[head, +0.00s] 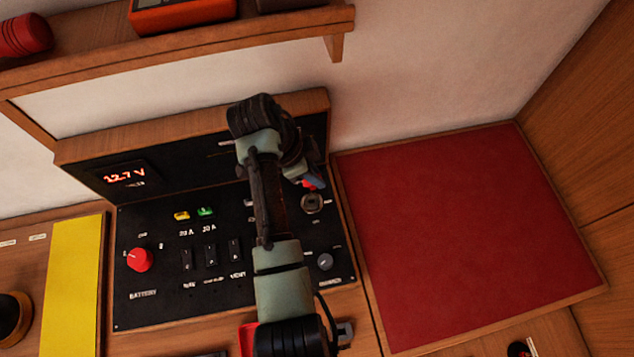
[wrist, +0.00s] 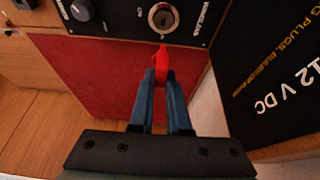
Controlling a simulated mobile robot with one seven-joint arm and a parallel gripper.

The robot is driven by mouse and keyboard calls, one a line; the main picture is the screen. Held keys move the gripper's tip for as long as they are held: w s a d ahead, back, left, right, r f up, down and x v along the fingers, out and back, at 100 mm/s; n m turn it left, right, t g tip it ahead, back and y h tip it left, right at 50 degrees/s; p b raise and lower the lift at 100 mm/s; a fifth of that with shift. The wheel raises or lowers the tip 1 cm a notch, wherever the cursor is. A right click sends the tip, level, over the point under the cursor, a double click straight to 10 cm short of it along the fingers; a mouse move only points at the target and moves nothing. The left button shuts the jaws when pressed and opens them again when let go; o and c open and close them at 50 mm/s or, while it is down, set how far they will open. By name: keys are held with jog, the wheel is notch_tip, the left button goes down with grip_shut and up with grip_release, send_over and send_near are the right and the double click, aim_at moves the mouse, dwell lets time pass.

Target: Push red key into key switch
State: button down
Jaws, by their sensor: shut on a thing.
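My gripper (wrist: 162,78) is shut on the red key (wrist: 162,62), its two blue fingers on either side of the key. The key points up in the wrist view toward the round metal key switch (wrist: 163,18). In that picture the key's tip lies just below the switch's rim, apart from it. In the head view my gripper (head: 312,181) is above the key switch (head: 312,203) on the black panel, and a bit of the red key (head: 308,185) shows at the fingers. My arm hides part of the panel. The gap in depth is hard to judge.
The black panel (head: 160,290) also carries a red battery knob (head: 139,259), rocker switches, a yellow and a green fuse, and a grey knob (head: 325,261) near the key switch. A lit voltage display (head: 124,177) stands behind. A clear red mat (head: 460,230) lies right.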

jog(key=shift+a+f+b, duration=0.25)
jog(key=shift+f+b, duration=0.2)
jog(key=shift+b, duration=0.05)
notch_tip(320, 180, down, 5)
jog(key=b, duration=0.4)
jog(key=shift+d, duration=0.1)
jog(key=shift+f+b, duration=1.05)
jog(key=shift+f, duration=0.6)
dwell(2.9)
jog(key=c, duration=0.8)
grip_release()
jog(key=shift+r, duration=0.1)
